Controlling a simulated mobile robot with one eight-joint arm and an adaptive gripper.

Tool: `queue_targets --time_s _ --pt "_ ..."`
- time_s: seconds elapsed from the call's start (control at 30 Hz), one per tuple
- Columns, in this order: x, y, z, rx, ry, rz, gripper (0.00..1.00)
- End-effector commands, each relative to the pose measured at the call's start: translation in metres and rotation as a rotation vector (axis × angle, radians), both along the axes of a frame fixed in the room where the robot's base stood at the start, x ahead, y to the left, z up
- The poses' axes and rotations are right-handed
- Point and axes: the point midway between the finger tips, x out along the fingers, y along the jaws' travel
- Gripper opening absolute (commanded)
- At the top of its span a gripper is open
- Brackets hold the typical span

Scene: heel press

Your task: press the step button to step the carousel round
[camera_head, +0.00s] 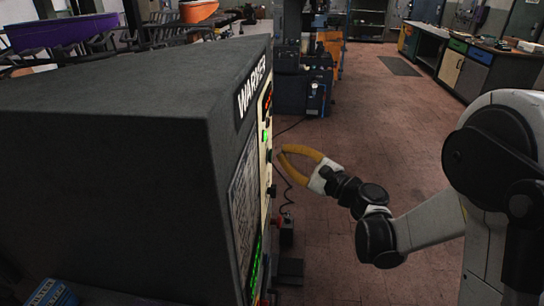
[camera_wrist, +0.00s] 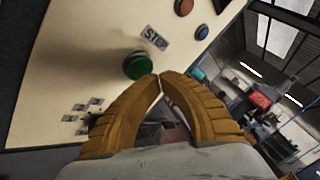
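The green button (camera_wrist: 137,66) sits on a cream panel (camera_wrist: 60,50) in the wrist view, beside a small label (camera_wrist: 154,38) that seems to read STEP. My gripper (camera_wrist: 160,77) has its two yellow fingers bowed, with their tips together and nothing between them. The tips show just below and right of the green button; contact cannot be told. In the head view my gripper (camera_head: 279,150) reaches from the right to the control face of the dark machine (camera_head: 110,120), labelled WARMER. The carousel cannot be made out.
An orange-red button (camera_wrist: 184,6) and a blue button (camera_wrist: 202,32) are on the same panel, above and right of the green one. Blue-grey equipment (camera_head: 300,80) stands beyond the machine. Open tiled floor (camera_head: 385,130) lies to its right, with a workbench (camera_head: 465,60) farther back.

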Motion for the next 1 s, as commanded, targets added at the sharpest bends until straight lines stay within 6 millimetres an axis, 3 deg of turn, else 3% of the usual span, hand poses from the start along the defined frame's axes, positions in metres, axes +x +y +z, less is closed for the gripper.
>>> queue_targets --time_s 1.0 --pt "0.0004 0.0085 0.0 0.0 0.0 0.0 0.0"
